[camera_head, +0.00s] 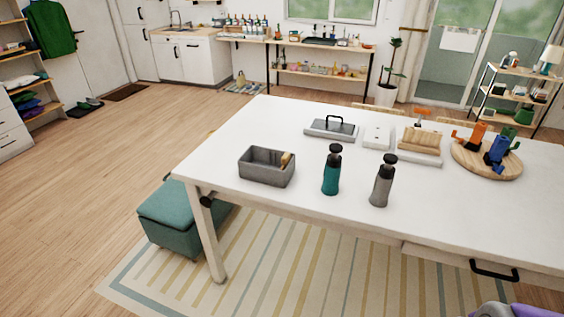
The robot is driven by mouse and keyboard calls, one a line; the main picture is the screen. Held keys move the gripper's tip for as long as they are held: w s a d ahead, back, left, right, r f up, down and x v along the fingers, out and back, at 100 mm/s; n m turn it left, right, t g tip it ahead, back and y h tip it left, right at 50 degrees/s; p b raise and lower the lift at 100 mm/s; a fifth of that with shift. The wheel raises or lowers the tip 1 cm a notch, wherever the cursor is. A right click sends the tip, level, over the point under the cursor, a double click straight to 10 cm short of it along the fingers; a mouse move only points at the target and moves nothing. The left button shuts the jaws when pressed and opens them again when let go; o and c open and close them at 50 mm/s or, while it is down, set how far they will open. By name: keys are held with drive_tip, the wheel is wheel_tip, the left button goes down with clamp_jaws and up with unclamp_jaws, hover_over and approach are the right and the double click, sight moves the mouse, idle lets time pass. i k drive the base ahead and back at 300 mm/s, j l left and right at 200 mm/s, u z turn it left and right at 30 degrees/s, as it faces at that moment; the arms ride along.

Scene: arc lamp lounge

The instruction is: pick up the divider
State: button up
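No object here is clearly recognizable as the divider. A grey open box (257,176) stands near the left end of the white table (225,137), with a small brown wooden piece (286,159) inside. A light wooden slatted piece (418,141) sits on a white tray (432,159) toward the back of the table. I cannot tell whether either wooden piece is the divider.
A teal bottle (331,174) and a grey bottle (382,184) stand near the table's front edge. Behind are a black-handled flat item (331,128) and a round board (461,158) with orange and blue objects. A teal ottoman (168,214) stands by the table's left end. Floor at left is clear.

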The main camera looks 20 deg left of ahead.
sight(287, 157)
drive_tip(key=i+j, duration=0.1)
drive_tip(key=j, duration=0.5)
drive_tip(key=i+j, duration=0.1)
drive_tip(key=j, duration=0.55)
drive_tip(key=i+j, duration=0.15)
drive_tip(key=j, duration=0.45)
drive_tip(key=i+j, duration=0.1)
drive_tip(key=j, duration=0.5)
drive_tip(key=i+j, duration=0.1)
drive_tip(key=j, duration=0.5)
drive_tip(key=i+j+z, duration=0.1)
drive_tip(key=j, duration=0.55)
drive_tip(key=i+j, duration=0.1)
drive_tip(key=j, duration=0.5)
